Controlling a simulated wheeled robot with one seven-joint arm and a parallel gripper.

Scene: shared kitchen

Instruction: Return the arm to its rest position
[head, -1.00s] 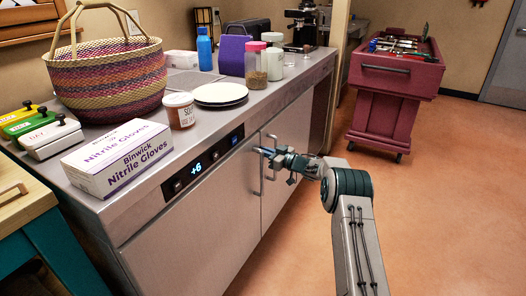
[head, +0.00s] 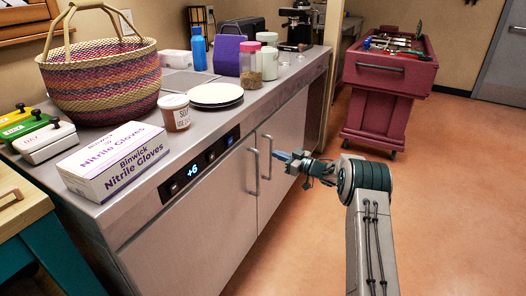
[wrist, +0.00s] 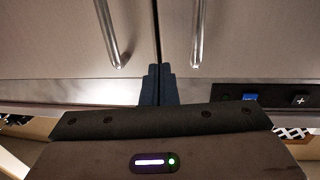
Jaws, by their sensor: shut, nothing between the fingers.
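My gripper (head: 284,156) is in front of the steel under-counter fridge (head: 190,225), to the right of its two vertical door handles. The left handle (head: 254,172) and the right handle (head: 268,157) both stand free of it. In the wrist view my gripper (wrist: 159,72) has its dark fingertips together with nothing between them. The fridge doors (wrist: 200,45) look shut, with a thin dark seam between them. A gap shows between my gripper and the handles in the head view.
The counter (head: 190,130) holds a woven basket (head: 100,80), a glove box (head: 112,160), a jar (head: 174,113), plates (head: 215,94) and a blue bottle (head: 197,48). A red tool cart (head: 388,75) stands at the back right. The orange floor (head: 450,200) on the right is clear.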

